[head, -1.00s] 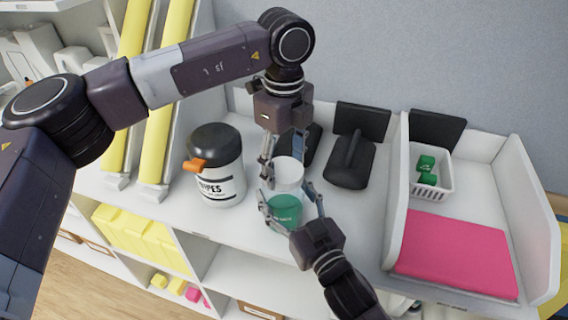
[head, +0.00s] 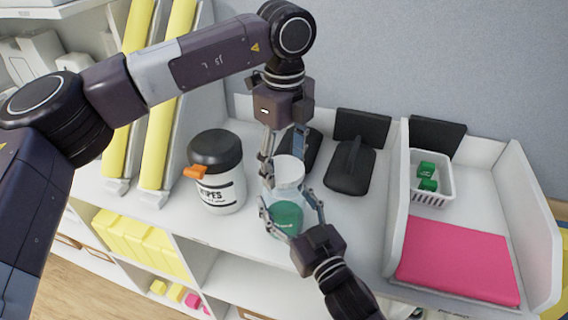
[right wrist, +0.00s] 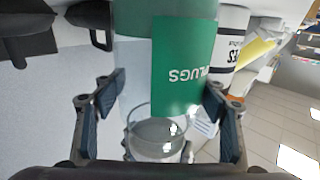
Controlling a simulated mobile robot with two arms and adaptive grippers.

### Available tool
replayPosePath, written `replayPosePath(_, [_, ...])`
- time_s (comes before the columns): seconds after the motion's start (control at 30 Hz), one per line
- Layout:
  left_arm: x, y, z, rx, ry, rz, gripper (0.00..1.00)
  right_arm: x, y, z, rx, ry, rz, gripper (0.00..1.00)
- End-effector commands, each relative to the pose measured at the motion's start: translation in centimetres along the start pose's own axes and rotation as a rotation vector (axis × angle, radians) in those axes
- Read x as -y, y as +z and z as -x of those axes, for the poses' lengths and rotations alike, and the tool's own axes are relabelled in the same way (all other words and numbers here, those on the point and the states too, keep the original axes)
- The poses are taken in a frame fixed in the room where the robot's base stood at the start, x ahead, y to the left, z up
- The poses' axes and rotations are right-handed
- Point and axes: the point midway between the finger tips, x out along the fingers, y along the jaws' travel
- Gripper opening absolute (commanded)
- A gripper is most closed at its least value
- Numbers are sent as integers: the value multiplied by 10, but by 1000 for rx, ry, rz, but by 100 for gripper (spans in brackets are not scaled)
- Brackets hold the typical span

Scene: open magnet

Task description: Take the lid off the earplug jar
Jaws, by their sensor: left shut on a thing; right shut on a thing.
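The earplug jar (head: 287,217) stands upright on the white shelf top, see-through with a green label. The label (right wrist: 183,62) shows upside down in the right wrist view. A pale clear lid (head: 289,169) is at the top, seemingly a little above the jar's body. My left gripper (head: 282,165) reaches down from above and is shut on the lid; its far finger is partly hidden. My right gripper (head: 290,205) comes from the front and is shut around the jar's body. In the right wrist view, a clear rim sits between its fingers; I cannot tell whether it is lid or neck.
A wipes tub (head: 217,170) with a black lid and orange tab stands to the left. A black holder (head: 350,168) is behind right. A white tray (head: 398,205) with a pink pad (head: 457,260) and a small basket (head: 432,190) is at right.

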Motion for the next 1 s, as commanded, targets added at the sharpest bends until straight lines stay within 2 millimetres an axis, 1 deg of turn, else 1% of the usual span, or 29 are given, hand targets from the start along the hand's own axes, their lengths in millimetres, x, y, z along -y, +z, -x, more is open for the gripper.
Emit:
replayPosePath(0.23, [0,0,2,0,0,-1,29,0,-1,0,-3,0,0,0])
replayPosePath(0.37, [1,0,15,1,-2,-1,29,0,-2,0,-3,0,0,0])
replayPosePath(0.53, [1,-1,36,0,-1,-1,29,0,-2,0,-3,0,0,0])
replayPosePath(0.6, [0,-1,40,0,0,-1,29,0,-2,0,-3,-1,0,0])
replayPosePath(0.77, [0,0,40,-1,1,-1,29,0,-2,0,-4,-1,0,0])
replayPosePath(0.8, [0,0,40,-1,1,-1,29,0,-2,0,-4,-1,0,67])
replayPosePath(0.97, [0,0,40,-1,1,-1,29,0,-2,0,-3,0,0,84])
replayPosePath(1.0, [0,0,40,-1,1,-1,29,0,-1,0,-3,0,0,86])
